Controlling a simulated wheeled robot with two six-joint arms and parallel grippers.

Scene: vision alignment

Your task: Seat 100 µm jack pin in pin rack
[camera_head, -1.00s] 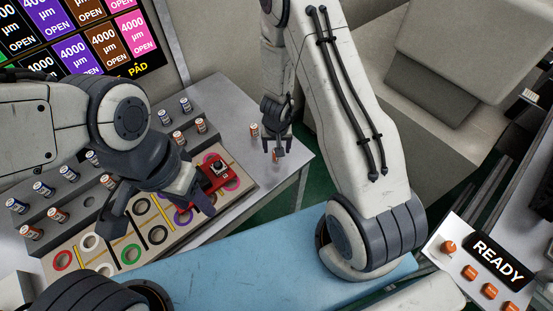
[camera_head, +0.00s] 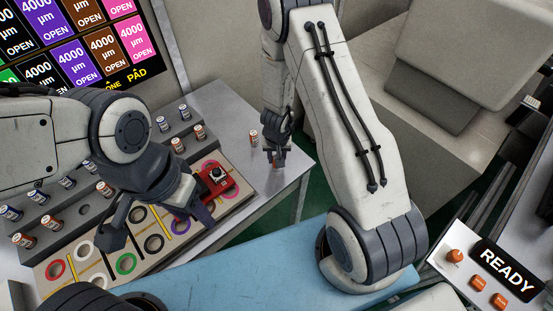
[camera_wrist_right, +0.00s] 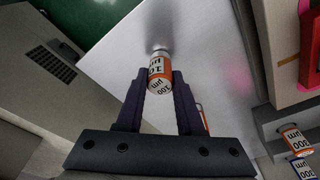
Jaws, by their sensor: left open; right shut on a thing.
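My right gripper (camera_head: 274,158) is shut on an orange-and-white jack pin (camera_wrist_right: 160,72) marked 100 µm, held upright between the fingertips. It is over the far right end of the metal table (camera_head: 235,110). The right wrist view shows the same gripper (camera_wrist_right: 158,88). Another orange-and-white pin (camera_head: 254,135) stands on the table just left of it. The grey stepped pin rack (camera_head: 85,195) is at the left, holding several orange and blue pins; my left arm hides part of it. My left gripper (camera_head: 157,222) is open and empty above the ring board.
The pale board (camera_head: 245,195) carries coloured rings and a red device (camera_head: 228,187) with a camera-like top. A blue surface (camera_head: 240,265) lies in front. A READY panel (camera_head: 505,270) with orange buttons is at the lower right.

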